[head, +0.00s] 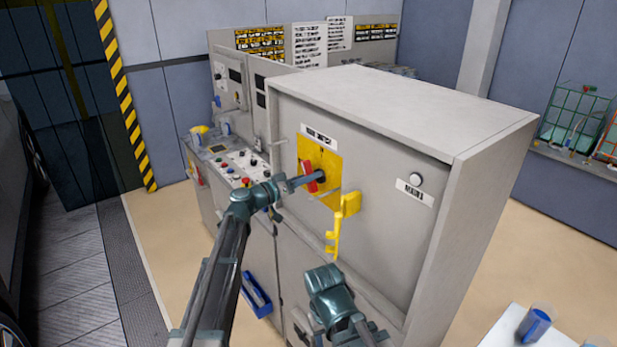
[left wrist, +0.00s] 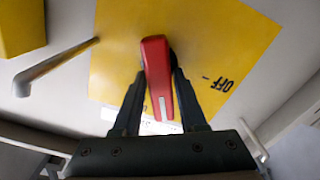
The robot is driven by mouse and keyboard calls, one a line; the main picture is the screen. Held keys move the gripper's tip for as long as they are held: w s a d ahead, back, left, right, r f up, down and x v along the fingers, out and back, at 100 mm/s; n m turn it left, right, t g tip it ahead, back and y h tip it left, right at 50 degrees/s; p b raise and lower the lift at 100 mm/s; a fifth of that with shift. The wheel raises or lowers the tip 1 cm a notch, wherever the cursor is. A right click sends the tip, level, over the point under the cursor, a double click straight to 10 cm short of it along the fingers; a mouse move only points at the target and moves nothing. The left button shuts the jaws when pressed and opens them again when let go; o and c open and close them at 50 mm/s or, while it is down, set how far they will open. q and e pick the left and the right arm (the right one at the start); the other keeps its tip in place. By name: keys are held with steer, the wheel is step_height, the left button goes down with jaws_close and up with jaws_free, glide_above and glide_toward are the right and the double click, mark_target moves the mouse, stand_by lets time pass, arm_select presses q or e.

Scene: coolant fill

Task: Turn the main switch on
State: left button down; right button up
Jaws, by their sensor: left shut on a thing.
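The main switch is a red handle (head: 310,178) on a yellow plate (head: 328,161) on the front of the large grey cabinet. My left gripper (head: 312,181) reaches it from the left and is shut on the handle. In the left wrist view the dark fingers (left wrist: 160,98) lie on both sides of the red handle (left wrist: 155,65), which has a white mark near its end. The word OFF shows on the yellow plate (left wrist: 225,50) to the right of the handle. My right gripper (head: 330,285) is low in front of the cabinet, apart from the switch; its fingers cannot be made out.
A yellow lockout piece (head: 348,205) hangs on the panel just right of the switch; a grey peg (left wrist: 55,66) is close to the plate. A round white button (head: 416,180) is further right. A control console (head: 235,165) with buttons stands left.

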arm_select(q)
steer(key=m, duration=0.5)
steer(key=shift+s+d, duration=0.15)
steer(key=shift+s, duration=0.1)
stand_by(0.3)
steer(key=c, duration=0.6)
jaws_free()
steer(key=v, duration=1.3)
steer(key=shift+s+a, duration=0.25)
steer(key=shift+a, duration=0.1)
